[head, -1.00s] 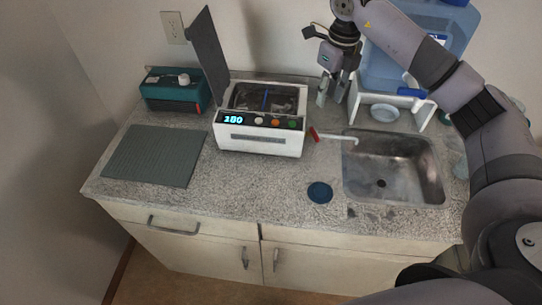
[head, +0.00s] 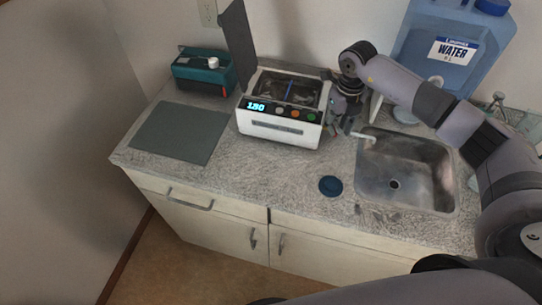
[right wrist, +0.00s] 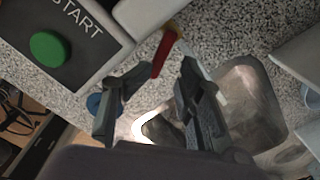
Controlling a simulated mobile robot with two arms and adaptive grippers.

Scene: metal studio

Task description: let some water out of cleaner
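The white cleaner (head: 279,130) stands on the counter with its dark lid open and a lit display on its front. Its water surface is hard to make out. In the right wrist view the cleaner's red valve handle (right wrist: 165,54) lies just beyond and between my right fingers; a pale spout runs from it toward the steel sink (head: 397,165). My right gripper (head: 342,126) is low at the cleaner's right side. It also shows in the right wrist view (right wrist: 150,98), fingers apart and empty. In the head view it hides the red handle. My left gripper is out of view.
A blue water container (head: 430,60) stands at the back right. A teal box (head: 203,72) and a dark grey mat (head: 177,132) are on the left. A round blue lid (head: 330,186) lies left of the sink. The counter front is clear.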

